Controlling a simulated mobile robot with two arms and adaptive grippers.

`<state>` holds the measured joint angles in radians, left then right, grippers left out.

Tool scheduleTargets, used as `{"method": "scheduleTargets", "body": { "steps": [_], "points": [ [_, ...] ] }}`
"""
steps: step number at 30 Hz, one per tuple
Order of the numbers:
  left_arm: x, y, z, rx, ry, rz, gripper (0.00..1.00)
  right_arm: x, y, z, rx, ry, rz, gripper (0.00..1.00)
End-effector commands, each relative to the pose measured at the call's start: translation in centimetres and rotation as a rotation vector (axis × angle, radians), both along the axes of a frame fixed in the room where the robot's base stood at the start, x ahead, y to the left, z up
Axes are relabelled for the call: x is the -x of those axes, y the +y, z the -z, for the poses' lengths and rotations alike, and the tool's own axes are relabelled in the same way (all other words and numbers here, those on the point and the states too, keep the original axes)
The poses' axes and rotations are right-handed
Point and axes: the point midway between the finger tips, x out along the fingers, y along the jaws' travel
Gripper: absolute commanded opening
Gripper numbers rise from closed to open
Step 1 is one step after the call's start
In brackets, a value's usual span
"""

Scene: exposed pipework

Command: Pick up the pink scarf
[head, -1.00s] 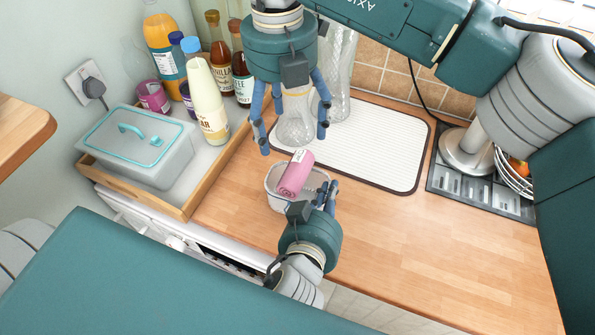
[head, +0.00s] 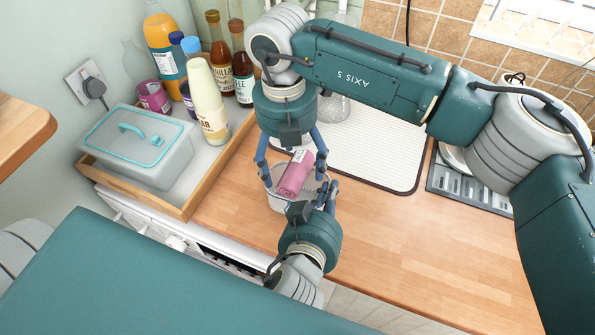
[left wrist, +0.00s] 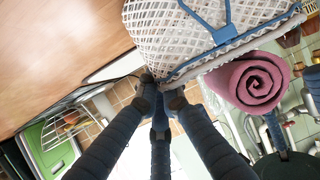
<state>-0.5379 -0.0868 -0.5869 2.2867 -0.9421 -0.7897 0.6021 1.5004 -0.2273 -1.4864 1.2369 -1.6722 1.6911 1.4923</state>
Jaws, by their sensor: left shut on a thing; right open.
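The pink scarf (head: 295,174) is rolled up with a pale label and sits tilted in a small white woven basket (head: 277,203) on the wooden counter. In the left wrist view the end of the scarf (left wrist: 254,83) shows as a spiral beside the basket's rim (left wrist: 235,42). My left gripper (head: 325,190) is shut at the basket's right rim; it also shows in the left wrist view (left wrist: 160,92). My right gripper (head: 293,170) is open above the basket, pointing down, with fingers on either side of the scarf. Contact with the scarf is unclear.
A wooden tray (head: 213,178) with a lidded grey box (head: 140,145) and several bottles stands at the left. A white ribbed mat (head: 385,155) lies behind the basket, with a glass vessel (head: 334,107) on it. The counter at the right front is clear.

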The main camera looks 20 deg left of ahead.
Motion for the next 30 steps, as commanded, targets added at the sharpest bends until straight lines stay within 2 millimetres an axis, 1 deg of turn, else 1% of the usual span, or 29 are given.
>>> {"method": "scheduleTargets", "body": {
  "steps": [1,4,12,14,15,17,18,19,21,27,30],
  "points": [
    [0.0,0.0,-0.1,0.000,-0.001,0.000,0.00,0.0,-0.1,0.8,0.001,0.003,0.001,0.78],
    [0.0,0.0,-0.1,0.000,-0.001,0.000,0.00,0.0,-0.1,1.6,0.001,0.000,0.001,0.78],
    [0.0,0.0,-0.1,0.000,-0.001,0.000,0.00,-0.1,-0.1,1.9,0.000,0.000,0.001,0.78],
    [0.0,0.0,-0.1,0.000,-0.001,0.000,0.00,-0.1,-0.1,1.9,0.000,0.000,0.001,0.66],
    [0.0,0.0,-0.1,0.000,-0.001,0.000,0.00,-0.1,-0.1,1.9,0.000,0.000,0.000,0.58],
    [0.0,0.0,-0.1,0.000,-0.001,0.000,0.00,-0.1,-0.1,1.9,0.000,0.000,0.000,0.46],
    [0.0,0.0,-0.1,0.000,-0.001,0.000,0.00,-0.1,-0.1,1.9,0.000,0.000,0.000,0.39],
    [0.0,0.0,-0.1,0.000,-0.001,0.000,0.00,-0.1,-0.1,1.9,0.000,0.000,0.000,0.33],
    [0.0,0.0,-0.1,0.000,-0.001,0.000,0.00,-0.1,-0.1,1.8,0.000,-0.001,0.000,0.24],
    [0.0,0.0,-0.1,0.000,-0.001,0.000,0.00,-0.1,-0.1,1.8,0.000,-0.001,0.000,0.23],
    [0.0,0.0,-0.1,0.000,-0.001,0.000,0.00,-0.1,-0.1,1.1,0.000,-0.003,0.000,0.23]
  ]
}}
